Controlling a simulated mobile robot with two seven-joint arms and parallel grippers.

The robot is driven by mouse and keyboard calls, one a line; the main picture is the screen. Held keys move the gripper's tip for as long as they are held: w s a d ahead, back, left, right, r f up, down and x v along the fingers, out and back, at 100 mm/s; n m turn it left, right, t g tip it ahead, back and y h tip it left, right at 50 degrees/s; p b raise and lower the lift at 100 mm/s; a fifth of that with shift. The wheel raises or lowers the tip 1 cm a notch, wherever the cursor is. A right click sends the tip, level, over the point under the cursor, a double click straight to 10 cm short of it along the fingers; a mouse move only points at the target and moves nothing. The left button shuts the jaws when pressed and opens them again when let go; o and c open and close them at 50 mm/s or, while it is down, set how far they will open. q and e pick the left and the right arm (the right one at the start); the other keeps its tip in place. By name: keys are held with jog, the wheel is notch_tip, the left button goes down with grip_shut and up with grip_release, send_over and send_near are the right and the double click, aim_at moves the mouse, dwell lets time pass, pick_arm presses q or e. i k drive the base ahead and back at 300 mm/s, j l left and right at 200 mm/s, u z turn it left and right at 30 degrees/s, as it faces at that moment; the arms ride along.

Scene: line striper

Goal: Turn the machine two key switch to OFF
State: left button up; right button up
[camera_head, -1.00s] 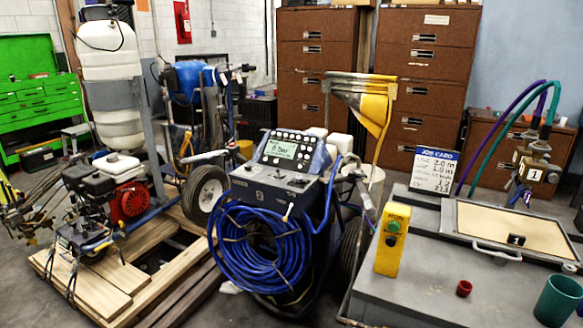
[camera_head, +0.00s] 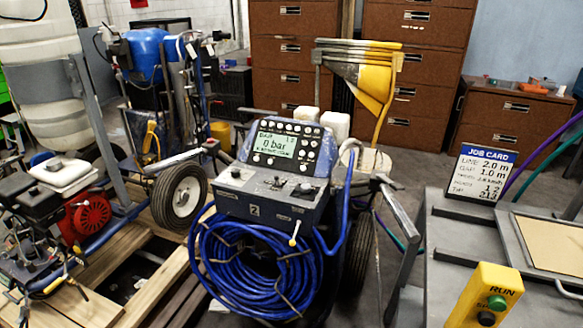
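Machine two, a dark grey striper console (camera_head: 254,192) marked "2", stands at the middle of the head view. Its sloped upper panel has a lit green display (camera_head: 275,144) reading "0 bar", with several round buttons around it. Below, a flat panel holds several small knobs and switches, including a black knob (camera_head: 303,188) at the right. I cannot tell which of them is the key switch or how it is set. Neither of my grippers is in view.
A coiled blue hose (camera_head: 255,265) hangs on the machine's front. Another machine with a red engine (camera_head: 85,214) stands on a wooden pallet at left. At right are a grey bench (camera_head: 450,262), a job card (camera_head: 483,174) and a yellow RUN button box (camera_head: 487,297).

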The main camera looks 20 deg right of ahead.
aim_at(305, 188)
jog(key=i, duration=1.1)
jog(key=i+z, duration=0.1)
jog(key=z, duration=0.25)
jog(key=i+z, duration=0.15)
jog(key=z, duration=0.2)
jog(key=i+j+z, duration=0.1)
jog(key=z, duration=0.2)
